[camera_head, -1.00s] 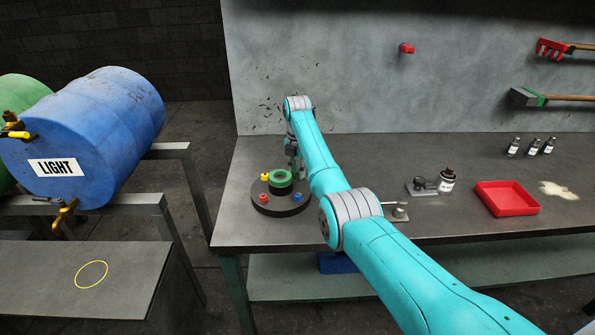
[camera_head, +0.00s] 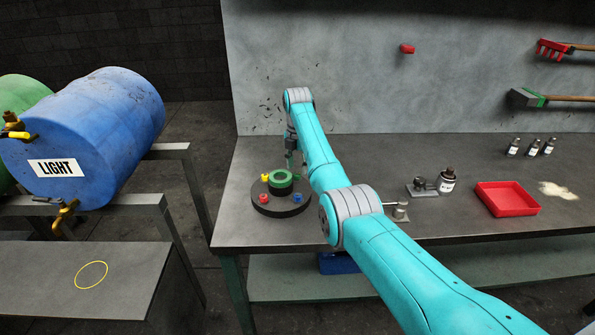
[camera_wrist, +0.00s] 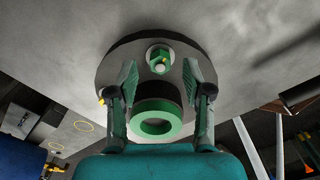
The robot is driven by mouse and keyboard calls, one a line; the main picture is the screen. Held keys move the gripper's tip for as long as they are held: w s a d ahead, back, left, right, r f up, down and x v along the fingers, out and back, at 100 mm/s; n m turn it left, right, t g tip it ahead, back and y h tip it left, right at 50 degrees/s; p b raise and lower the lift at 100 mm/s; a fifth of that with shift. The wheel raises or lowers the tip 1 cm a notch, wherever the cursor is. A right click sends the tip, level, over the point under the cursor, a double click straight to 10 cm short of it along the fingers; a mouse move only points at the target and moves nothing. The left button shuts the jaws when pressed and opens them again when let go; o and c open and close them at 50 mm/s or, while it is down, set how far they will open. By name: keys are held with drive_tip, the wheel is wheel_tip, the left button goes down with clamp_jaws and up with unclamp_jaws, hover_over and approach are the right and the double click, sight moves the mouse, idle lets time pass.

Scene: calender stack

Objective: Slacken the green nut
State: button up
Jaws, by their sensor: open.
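In the wrist view, the green nut (camera_wrist: 158,57) sits on the dark round base (camera_wrist: 118,66), with a pale stud end showing in its middle. My gripper (camera_wrist: 160,74) is open, one finger on each side of the nut, with gaps between the fingers and the nut. I cannot tell how far the fingertips are from the base. A thick green ring (camera_wrist: 140,126) on a dark hub stands nearer the palm. In the head view, the round base (camera_head: 280,209) lies on the bench and my gripper (camera_head: 290,165) is behind the ring (camera_head: 280,176); the green nut is not distinguishable there.
Yellow (camera_head: 265,177), red (camera_head: 264,197) and blue (camera_head: 298,199) nuts sit around the base.

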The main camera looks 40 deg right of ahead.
sight(298, 173)
wheel_tip(298, 173, up, 9)
drive_tip(key=shift+r, duration=0.15)
idle(0.7)
